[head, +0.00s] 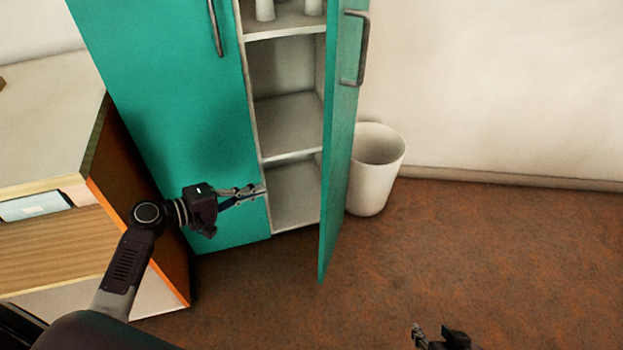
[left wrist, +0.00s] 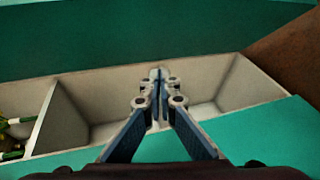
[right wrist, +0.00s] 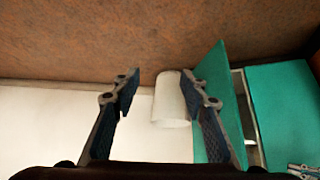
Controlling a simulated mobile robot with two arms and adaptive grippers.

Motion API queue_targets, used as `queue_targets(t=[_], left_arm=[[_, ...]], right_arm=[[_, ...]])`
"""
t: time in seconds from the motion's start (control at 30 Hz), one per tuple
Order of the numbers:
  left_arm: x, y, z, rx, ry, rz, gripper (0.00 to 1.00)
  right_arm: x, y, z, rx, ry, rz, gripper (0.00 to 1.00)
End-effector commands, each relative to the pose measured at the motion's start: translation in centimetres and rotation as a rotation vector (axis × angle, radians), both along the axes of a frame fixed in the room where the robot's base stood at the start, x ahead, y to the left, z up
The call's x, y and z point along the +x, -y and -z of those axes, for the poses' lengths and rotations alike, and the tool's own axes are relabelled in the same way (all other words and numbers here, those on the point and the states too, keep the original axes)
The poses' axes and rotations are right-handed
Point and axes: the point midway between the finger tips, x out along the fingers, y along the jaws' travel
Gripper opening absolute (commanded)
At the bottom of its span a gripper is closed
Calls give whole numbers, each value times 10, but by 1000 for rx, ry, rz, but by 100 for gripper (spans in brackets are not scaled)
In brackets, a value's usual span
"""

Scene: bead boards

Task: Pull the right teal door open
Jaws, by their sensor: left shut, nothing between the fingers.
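The right teal door (head: 341,140) stands wide open in the head view, swung out from the cabinet, with its grey bar handle (head: 362,48) near the top. The left teal door (head: 165,110) is closed. My left gripper (head: 262,190) is shut and empty at the lower part of the opening, by the left door's edge and apart from the open door. In the left wrist view its fingertips (left wrist: 157,76) meet in front of the shelves. My right gripper (head: 418,332) is low in the head view; the right wrist view shows its fingers (right wrist: 160,80) open and empty.
White shelves (head: 290,120) show inside the cabinet, with white items on the upper one. A white bin (head: 372,190) stands behind the open door by the wall. A wooden desk unit (head: 50,120) is at the left. The brown floor at the right is clear.

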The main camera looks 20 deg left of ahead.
Motion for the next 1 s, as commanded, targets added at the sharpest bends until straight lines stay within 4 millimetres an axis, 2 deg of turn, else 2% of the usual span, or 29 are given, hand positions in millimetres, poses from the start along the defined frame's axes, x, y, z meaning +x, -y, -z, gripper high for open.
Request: queue_targets(t=[0.03,0.13,0.2,0.3,0.43,0.57,0.9,1.0], left_arm=[[1,3,-15,-41,54,30,0],[-3,12,-60,-114,137,89,0],[-8,16,-81,-148,173,120,0],[-12,20,-99,-174,202,148,0],[-8,27,-106,-181,211,155,0],[6,41,-106,-181,211,155,0],[56,93,-105,-181,210,153,0],[56,109,-104,-181,206,154,0]], right_arm=[[1,0,-1,4,26,0,40],[0,0,-22,10,61,0,40],[-2,0,-33,13,77,1,40],[-3,0,-42,15,89,1,40],[-1,0,-48,17,104,0,40],[5,-3,-52,25,134,-2,40],[27,-11,-69,50,247,-11,40],[27,-10,-70,50,247,-10,40]])
